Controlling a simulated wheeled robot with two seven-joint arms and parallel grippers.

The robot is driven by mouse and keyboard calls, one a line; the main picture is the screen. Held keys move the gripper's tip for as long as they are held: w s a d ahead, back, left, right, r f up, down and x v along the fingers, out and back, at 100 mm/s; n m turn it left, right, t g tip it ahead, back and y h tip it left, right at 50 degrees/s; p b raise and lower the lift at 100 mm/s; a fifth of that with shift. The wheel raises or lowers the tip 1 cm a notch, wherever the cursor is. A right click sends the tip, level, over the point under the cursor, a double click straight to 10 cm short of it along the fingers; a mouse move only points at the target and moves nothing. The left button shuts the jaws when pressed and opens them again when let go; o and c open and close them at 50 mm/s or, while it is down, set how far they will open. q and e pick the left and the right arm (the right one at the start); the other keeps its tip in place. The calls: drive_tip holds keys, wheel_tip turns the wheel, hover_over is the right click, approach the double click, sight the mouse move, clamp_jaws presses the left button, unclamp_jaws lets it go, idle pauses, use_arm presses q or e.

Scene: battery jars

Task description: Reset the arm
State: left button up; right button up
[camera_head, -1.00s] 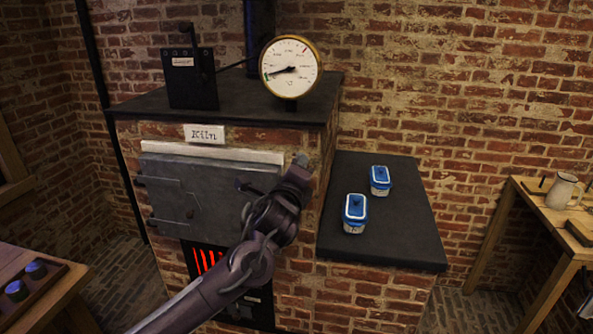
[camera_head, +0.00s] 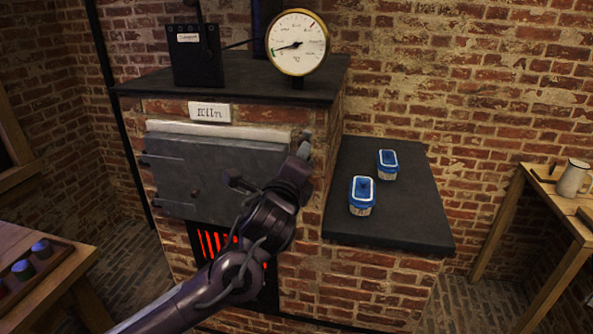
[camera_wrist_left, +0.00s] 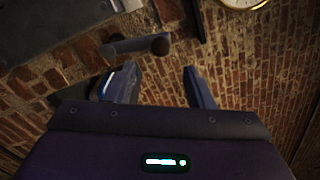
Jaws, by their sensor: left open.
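My left arm comes in from the lower left in the head view. My left gripper (camera_head: 305,152) is in front of the right edge of the kiln door (camera_head: 215,180), near the brick corner. The door looks shut. In the left wrist view the two fingers of my left gripper (camera_wrist_left: 160,88) are apart with nothing between them. The dark door handle (camera_wrist_left: 135,46) shows just beyond the fingertips, apart from them. My right gripper is not in view.
A dark slab (camera_head: 400,215) right of the kiln bears two blue-lidded jars (camera_head: 362,195) (camera_head: 388,164). A gauge (camera_head: 297,44) and a black lever box (camera_head: 196,55) stand on the kiln. Wooden tables stand at left (camera_head: 75,265) and right (camera_head: 530,195). Red bars glow below the door.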

use_arm(q)
drive_tip(key=shift+s+a, duration=0.1)
drive_tip(key=shift+s, duration=0.25)
